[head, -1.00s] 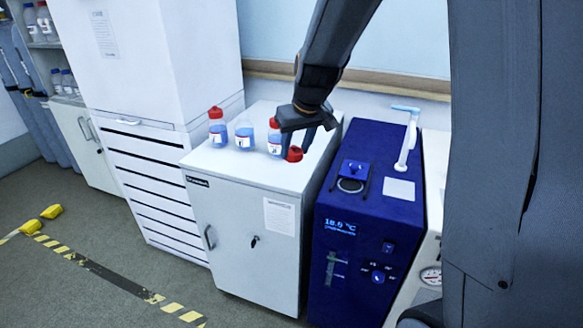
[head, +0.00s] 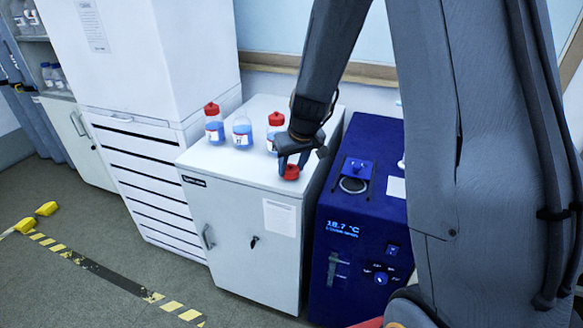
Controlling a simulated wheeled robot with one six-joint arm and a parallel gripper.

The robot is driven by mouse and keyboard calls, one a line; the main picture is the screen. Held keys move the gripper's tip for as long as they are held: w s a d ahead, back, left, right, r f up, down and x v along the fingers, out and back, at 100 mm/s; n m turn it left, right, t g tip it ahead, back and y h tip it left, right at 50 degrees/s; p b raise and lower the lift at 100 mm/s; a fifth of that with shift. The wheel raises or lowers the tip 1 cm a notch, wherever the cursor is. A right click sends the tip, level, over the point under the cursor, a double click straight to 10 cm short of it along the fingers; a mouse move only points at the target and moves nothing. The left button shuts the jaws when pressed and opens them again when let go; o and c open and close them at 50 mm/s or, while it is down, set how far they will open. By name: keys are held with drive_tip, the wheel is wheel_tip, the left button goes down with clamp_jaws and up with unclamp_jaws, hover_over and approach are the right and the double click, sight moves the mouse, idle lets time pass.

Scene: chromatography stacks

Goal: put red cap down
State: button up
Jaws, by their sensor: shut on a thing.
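The red cap (head: 291,172) is between the fingertips of my gripper (head: 291,163), which points down and is shut on it. The cap is at or just above the white cabinet top (head: 235,169), near its front right edge; I cannot tell whether it touches. Three bottles of blue liquid stand upright behind and to the left. The left bottle (head: 214,131) has a red cap. The middle bottle (head: 242,136) has no cap. The right bottle (head: 272,144) has a red cap and is partly hidden by my gripper.
A dark blue instrument (head: 335,285) with a lit display stands right of the cabinet. A tall white unit (head: 160,70) rises on the left. The front left of the cabinet top is clear. Yellow and black tape (head: 110,279) marks the floor.

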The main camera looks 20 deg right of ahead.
drive_tip(key=shift+f, duration=0.35)
drive_tip(key=o, duration=1)
drive_tip(key=shift+r, duration=0.2)
drive_tip(key=a+v, duration=0.1)
drive_tip(key=v, duration=1.1)
drive_tip(key=s+f+g, duration=0.1)
drive_tip(key=s+f, duration=0.1)
drive_tip(key=s, duration=0.4)
drive_tip(key=s+f+m+g, duration=0.1)
drive_tip(key=s+f, duration=0.1)
drive_tip(key=s, duration=0.5)
drive_tip(key=s+f+g+b, duration=0.1)
drive_tip(key=s+f, duration=0.2)
drive_tip(key=s, duration=0.4)
drive_tip(key=shift+d+f+m+h, duration=0.1)
drive_tip(key=shift+m+h, duration=0.2)
drive_tip(key=shift+m, duration=0.1)
